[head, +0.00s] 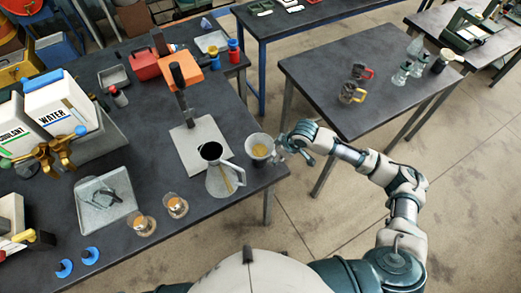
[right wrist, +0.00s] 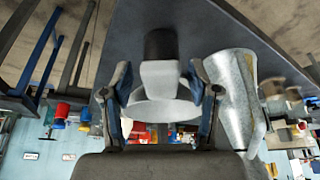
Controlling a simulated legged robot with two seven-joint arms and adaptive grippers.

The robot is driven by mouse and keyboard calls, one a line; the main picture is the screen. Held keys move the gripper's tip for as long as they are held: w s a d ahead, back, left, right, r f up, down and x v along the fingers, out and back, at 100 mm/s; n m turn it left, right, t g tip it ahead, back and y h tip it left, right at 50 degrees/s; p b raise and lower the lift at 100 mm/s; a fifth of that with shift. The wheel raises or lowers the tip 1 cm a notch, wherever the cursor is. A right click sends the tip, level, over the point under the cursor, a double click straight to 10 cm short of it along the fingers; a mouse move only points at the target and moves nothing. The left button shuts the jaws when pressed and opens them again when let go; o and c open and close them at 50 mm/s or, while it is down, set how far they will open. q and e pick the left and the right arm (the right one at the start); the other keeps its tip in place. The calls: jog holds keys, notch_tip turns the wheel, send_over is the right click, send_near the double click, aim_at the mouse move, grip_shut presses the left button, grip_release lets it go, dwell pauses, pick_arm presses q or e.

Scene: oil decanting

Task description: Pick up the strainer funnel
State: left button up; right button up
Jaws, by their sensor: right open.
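The strainer funnel (head: 260,150) stands at the right edge of the dark workbench in the head view, a pale grey cup with a yellowish inside. In the right wrist view, which looks upside down, the funnel (right wrist: 165,108) shows a pale wide bowl and a dark lower part. My right gripper (head: 281,150) is at the funnel's right side. In the right wrist view its open fingers (right wrist: 160,92) stand on either side of the funnel. Whether they touch it I cannot tell. My left gripper is not in view.
A grey metal pitcher (head: 222,178) stands close left of the funnel and also shows in the right wrist view (right wrist: 235,100). An orange-topped stand (head: 185,72) is behind. Two glass jars (head: 176,206) (head: 144,224) are nearer. Open floor separates the bench from another table (head: 345,70).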

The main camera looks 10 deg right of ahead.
grip_shut()
jog(key=shift+r, duration=0.15)
